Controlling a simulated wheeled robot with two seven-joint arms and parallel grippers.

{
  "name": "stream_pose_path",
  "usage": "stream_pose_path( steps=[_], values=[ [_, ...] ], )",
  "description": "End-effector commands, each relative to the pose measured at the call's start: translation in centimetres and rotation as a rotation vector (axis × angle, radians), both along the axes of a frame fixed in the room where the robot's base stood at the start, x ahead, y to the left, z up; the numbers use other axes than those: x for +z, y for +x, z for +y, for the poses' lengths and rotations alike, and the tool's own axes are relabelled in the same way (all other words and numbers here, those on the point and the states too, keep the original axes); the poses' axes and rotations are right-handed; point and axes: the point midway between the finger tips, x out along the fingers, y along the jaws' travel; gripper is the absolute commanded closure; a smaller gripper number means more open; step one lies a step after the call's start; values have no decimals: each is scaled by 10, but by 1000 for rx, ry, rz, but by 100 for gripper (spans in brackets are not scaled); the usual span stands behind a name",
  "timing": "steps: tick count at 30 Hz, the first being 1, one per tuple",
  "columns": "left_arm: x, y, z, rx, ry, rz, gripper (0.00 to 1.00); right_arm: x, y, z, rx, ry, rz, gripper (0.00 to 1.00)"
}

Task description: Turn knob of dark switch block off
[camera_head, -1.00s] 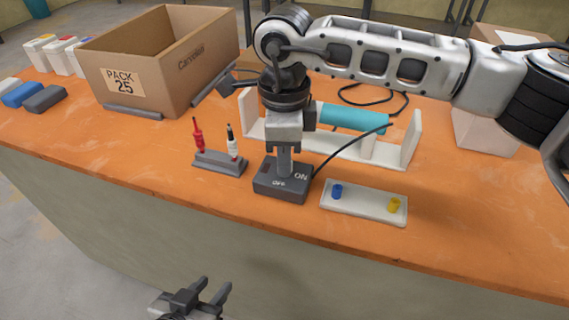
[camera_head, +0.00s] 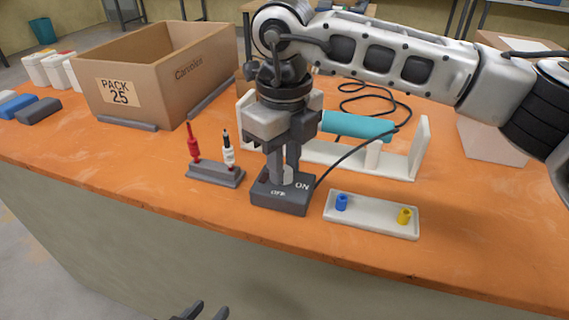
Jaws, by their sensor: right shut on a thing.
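The dark switch block (camera_head: 281,205) sits on the orange table near its front edge, with white ON and OFF lettering on top. Its knob (camera_head: 287,176) is a pale piece between the fingers, mostly hidden by them. My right gripper (camera_head: 284,178) points straight down over the block and is shut on the knob. My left gripper (camera_head: 205,312) shows only its fingertips at the bottom edge, in front of and below the table; they are apart with nothing seen between them.
A dark holder with red and white probes (camera_head: 215,174) stands just left of the block. A white tray with blue and yellow pegs (camera_head: 372,219) lies right. A white stand with a teal cylinder (camera_head: 357,127) and black cable is behind. A cardboard box (camera_head: 150,75) stands back left.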

Motion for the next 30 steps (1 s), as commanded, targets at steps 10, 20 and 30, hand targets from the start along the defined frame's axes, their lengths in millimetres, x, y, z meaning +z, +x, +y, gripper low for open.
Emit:
stream_pose_path(
  steps=[10, 20, 30],
  values=[
    [-2, -1, 0, -3, 2, 3, 64, 2, 1, 0, -33, 2, -3, 100],
    [-3, -2, -1, -4, 1, 4, 64, 2, 1, 0, -32, 3, -4, 55],
    [-3, -2, -1, -4, 2, 5, 64, 4, 1, 0, -31, 1, -3, 55]
  ],
)
